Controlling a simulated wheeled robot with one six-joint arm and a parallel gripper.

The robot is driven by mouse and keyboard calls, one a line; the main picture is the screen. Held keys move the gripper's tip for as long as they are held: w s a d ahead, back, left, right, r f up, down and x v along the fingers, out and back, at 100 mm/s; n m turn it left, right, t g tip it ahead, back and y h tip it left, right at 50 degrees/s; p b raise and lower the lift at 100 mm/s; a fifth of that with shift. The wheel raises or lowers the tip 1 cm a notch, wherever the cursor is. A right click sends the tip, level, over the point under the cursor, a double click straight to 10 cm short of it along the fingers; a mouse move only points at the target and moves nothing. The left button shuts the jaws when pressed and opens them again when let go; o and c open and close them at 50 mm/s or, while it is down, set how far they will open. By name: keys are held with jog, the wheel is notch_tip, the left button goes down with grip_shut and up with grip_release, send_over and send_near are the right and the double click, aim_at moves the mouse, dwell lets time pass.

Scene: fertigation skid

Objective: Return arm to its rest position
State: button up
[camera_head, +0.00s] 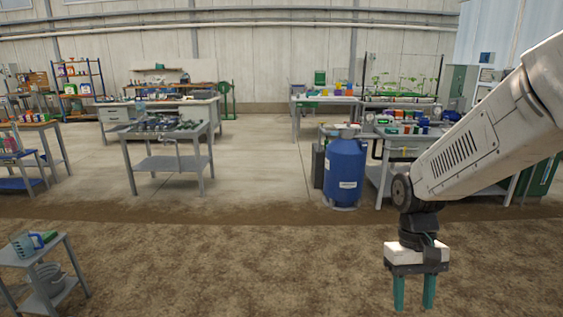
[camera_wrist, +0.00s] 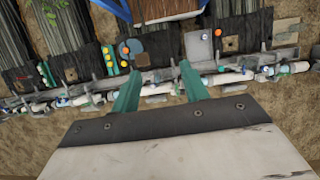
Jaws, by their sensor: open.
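My gripper (camera_head: 413,291) hangs pointing down at the lower right of the head view, below my white arm. Its two green fingers are apart with nothing between them. In the wrist view my gripper (camera_wrist: 158,80) shows the same two spread fingers. Beyond the fingertips lies a row of pipework (camera_wrist: 80,98) with white pipe sections and fittings. It looks apart from the fingers, though the exact distance cannot be told.
A blue tank (camera_head: 345,172) stands beyond my arm, left of a crowded bench (camera_head: 400,152). A grey cart (camera_head: 168,162) stands mid-left and a small cart (camera_head: 45,285) at lower left. Dark panels (camera_wrist: 228,40) sit behind the pipework. Open floor (camera_head: 230,245) lies in front.

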jog(key=s+r+t, duration=0.4)
jog(key=s+r, duration=0.8)
jog(key=s, duration=0.3)
jog(key=shift+d+t, duration=0.35)
jog(key=shift+t, duration=0.05)
jog(key=shift+s+r, duration=0.1)
jog(key=shift+s, duration=0.05)
